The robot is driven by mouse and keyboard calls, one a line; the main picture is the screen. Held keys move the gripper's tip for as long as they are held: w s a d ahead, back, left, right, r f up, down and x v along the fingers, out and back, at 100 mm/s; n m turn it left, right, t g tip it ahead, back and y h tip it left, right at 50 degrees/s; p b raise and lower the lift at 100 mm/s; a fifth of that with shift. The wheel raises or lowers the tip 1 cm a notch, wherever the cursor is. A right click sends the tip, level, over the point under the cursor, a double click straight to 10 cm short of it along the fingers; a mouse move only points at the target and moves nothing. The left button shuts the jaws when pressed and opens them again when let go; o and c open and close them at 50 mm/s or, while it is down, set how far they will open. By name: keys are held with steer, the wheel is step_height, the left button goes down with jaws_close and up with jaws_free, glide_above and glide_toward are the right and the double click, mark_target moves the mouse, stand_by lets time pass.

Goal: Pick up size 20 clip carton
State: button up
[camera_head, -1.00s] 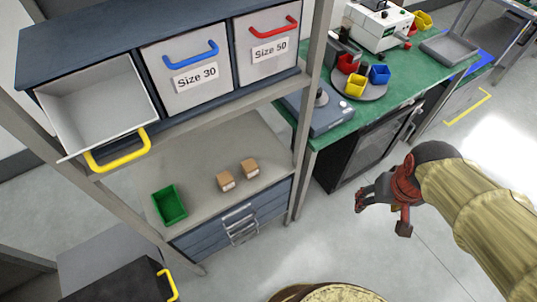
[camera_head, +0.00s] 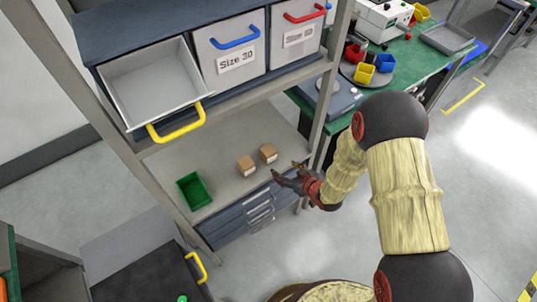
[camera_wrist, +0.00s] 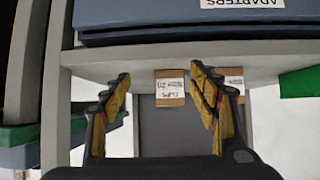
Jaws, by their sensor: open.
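Two small brown cartons stand on the rack's middle shelf, a left one (camera_head: 247,165) and a right one (camera_head: 268,153). My gripper (camera_head: 288,178) is at the shelf's front edge, just short of the cartons, open and empty. In the wrist view my gripper (camera_wrist: 160,110) has its fingers spread, and one carton (camera_wrist: 170,88) shows between them, beyond the tips. Its white label reads CLIPS upside down; its size number is hard to read. The second carton (camera_wrist: 234,80) is partly hidden behind the right-hand finger.
A green bin (camera_head: 194,190) sits left of the cartons. Above is an open, empty drawer (camera_head: 152,84) with a yellow handle, beside the closed Size 30 drawer (camera_head: 229,45). Blue-grey drawers (camera_head: 258,210) lie below the shelf. A rack post (camera_head: 329,95) stands right of the cartons.

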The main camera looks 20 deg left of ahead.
mark_target(271, 153)
steer(key=a+r, duration=0.1)
steer(key=w+a+r+y, duration=0.1)
steer(key=r+t+y, duration=0.1)
steer(key=r, duration=0.1)
steer(key=shift+w+a+r, duration=0.1)
steer(key=shift+w+a, duration=0.05)
steer(key=shift+a, duration=0.25)
steer(key=shift+w+a, duration=0.2)
steer(key=shift+a, duration=0.1)
steer(key=b+x, duration=0.2)
steer(key=x, duration=0.5)
steer(key=shift+s+a+r, duration=0.1)
steer(key=shift+s+a, duration=0.05)
steer(key=shift+a, duration=0.05)
steer(key=shift+r, duration=0.1)
steer(key=c, duration=0.4)
steer(key=c, duration=0.9)
